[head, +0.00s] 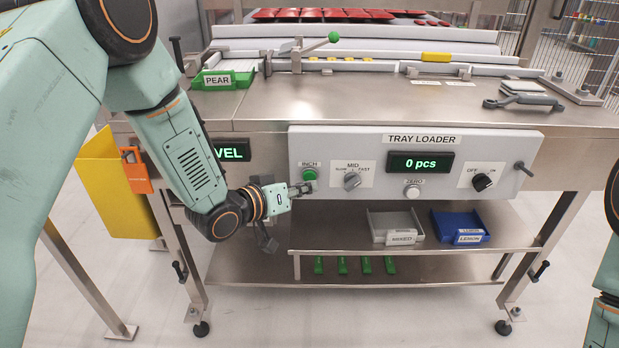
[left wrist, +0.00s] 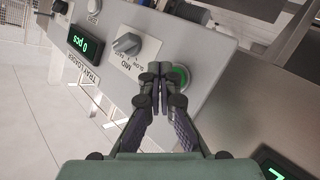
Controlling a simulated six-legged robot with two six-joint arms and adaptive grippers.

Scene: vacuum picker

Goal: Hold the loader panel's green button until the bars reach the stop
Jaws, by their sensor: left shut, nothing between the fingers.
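The loader panel (head: 440,146), labelled TRAY LOADER, fills the front of the steel machine. Its green button (head: 309,174), labelled INCH, sits at the panel's left end. My left gripper (head: 304,187) is shut and empty, with its fingertips just below the button in the head view. In the left wrist view the closed fingertips (left wrist: 159,72) overlap the edge of the green button (left wrist: 180,77); I cannot tell whether they touch it. Red pieces (head: 325,15) lie in rows at the machine's top; I cannot make out the bars or the stop for certain. My right gripper is out of view.
Beside the button are a MID speed knob (head: 352,181), a white ZERO button (head: 413,192), a display (head: 420,162) reading 0 pcs and an OFF/ON knob (head: 483,182). A grey bin (head: 391,224) and a blue bin (head: 459,222) stand on the shelf below.

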